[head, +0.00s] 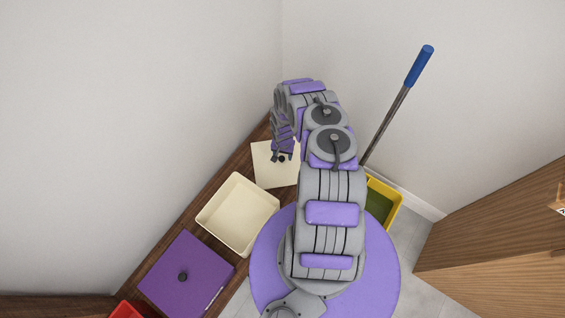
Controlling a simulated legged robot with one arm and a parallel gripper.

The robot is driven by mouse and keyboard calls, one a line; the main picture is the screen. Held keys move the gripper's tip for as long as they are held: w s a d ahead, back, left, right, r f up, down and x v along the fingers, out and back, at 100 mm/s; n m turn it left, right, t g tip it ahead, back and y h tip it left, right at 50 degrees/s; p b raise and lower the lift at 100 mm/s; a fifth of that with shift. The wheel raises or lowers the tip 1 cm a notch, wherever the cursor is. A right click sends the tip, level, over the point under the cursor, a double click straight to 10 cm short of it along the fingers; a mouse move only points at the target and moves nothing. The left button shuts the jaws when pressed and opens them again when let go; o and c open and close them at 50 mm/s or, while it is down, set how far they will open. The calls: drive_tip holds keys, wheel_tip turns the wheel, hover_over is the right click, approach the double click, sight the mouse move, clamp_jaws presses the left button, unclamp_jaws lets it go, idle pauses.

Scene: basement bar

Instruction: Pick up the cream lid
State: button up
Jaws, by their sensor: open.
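The cream lid (267,177) is a flat, pale square with a small dark knob (281,159). It lies on the dark wooden surface in the head view, near the corner of the walls. My gripper (282,157) is open, with its fingertips pointing down over the knob. Its fingers overlap the knob in this view, and I cannot tell whether they touch it. My arm hides the lid's right side.
An open cream box (205,214) stands nearer on the wooden surface (150,262). A purple lidded box (205,262) and a red item (130,310) are nearer still. At right are a yellow bucket (397,200), a blue-handled pole (419,66) and wooden furniture (500,245).

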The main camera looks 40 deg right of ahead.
sight(282, 158)
drive_tip(key=f, duration=0.1)
drive_tip(key=a+f+b, duration=0.1)
drive_tip(key=f, duration=0.1)
drive_tip(key=shift+w+f, duration=0.1)
drive_tip(key=shift+f, duration=0.1)
drive_tip(key=shift+d, duration=0.15)
drive_tip(key=shift+c, duration=0.2)
drive_tip(key=shift+d, duration=0.15)
drive_tip(key=shift+c, duration=1.4)
drive_tip(key=shift+a, duration=0.2)
clamp_jaws()
drive_tip(key=shift+d, duration=0.15)
